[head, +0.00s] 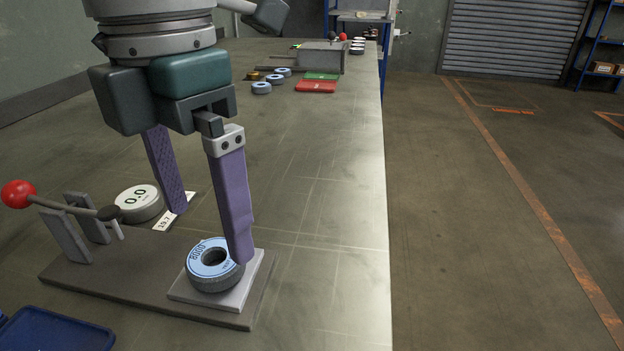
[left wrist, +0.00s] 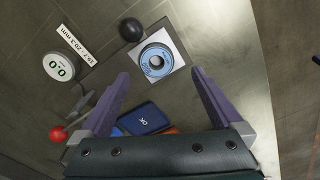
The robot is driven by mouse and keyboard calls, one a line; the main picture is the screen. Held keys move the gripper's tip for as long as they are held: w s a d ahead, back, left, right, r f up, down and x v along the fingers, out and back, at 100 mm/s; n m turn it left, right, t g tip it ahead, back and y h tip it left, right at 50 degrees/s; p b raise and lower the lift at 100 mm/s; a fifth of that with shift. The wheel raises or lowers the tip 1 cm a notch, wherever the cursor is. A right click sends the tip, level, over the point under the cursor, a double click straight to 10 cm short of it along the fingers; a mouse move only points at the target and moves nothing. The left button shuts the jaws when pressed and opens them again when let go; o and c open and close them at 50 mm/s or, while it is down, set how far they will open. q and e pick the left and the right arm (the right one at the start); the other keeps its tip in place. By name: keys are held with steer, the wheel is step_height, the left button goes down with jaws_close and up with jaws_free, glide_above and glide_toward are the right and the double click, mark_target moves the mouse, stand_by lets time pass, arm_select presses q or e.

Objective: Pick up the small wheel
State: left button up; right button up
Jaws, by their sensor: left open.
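The small wheel (head: 206,276) is a grey flap disc with a blue printed face and a centre hole. It lies flat on a light square plate (head: 188,291) at the right end of a dark fixture base. It also shows in the left wrist view (left wrist: 149,68), just beyond the fingertips. My left gripper (head: 211,237) is open, with purple fingers pointing down over the fixture. In the head view its right finger overlaps the wheel's right edge; I cannot tell whether they touch. Nothing is held between the fingers. My right gripper is not in view.
A round gauge (head: 138,205) reading 0.0 and a red-knobbed lever (head: 18,194) stand left of the wheel. A blue bin (head: 55,332) is at the near left. Farther back are more discs (head: 261,88) and a red tray (head: 316,87). The bench's right side is clear.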

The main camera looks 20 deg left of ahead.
mark_target(211, 246)
arm_select(q)
steer(key=f, duration=0.5)
steer(key=shift+w+a+f, duration=0.1)
steer(key=shift+w+a, duration=0.05)
steer(key=shift+a, duration=0.1)
steer(key=c, duration=1.4)
